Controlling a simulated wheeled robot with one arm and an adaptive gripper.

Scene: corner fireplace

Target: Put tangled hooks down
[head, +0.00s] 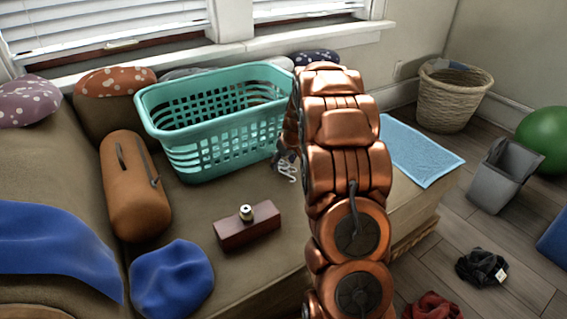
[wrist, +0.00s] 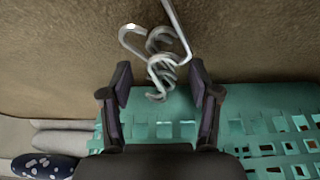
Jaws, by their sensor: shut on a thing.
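The tangled hooks (head: 290,172) are silvery metal and hang from my gripper (head: 286,155) beside the right end of the teal basket. They also show in the wrist view (wrist: 160,62), between and just beyond the two dark fingertips (wrist: 161,82). My gripper is shut on the hooks. The brown couch seat (head: 205,285) lies beneath them. I cannot tell whether the hooks touch the seat. My copper arm hides part of the gripper in the head view.
The teal basket (head: 222,133) stands close by on the couch. A brown block (head: 246,232) with a small metal object, an orange-brown bag (head: 135,190) and a blue cushion (head: 172,280) are to the left. A light blue cloth (head: 420,150) lies right. Seat between block and basket is clear.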

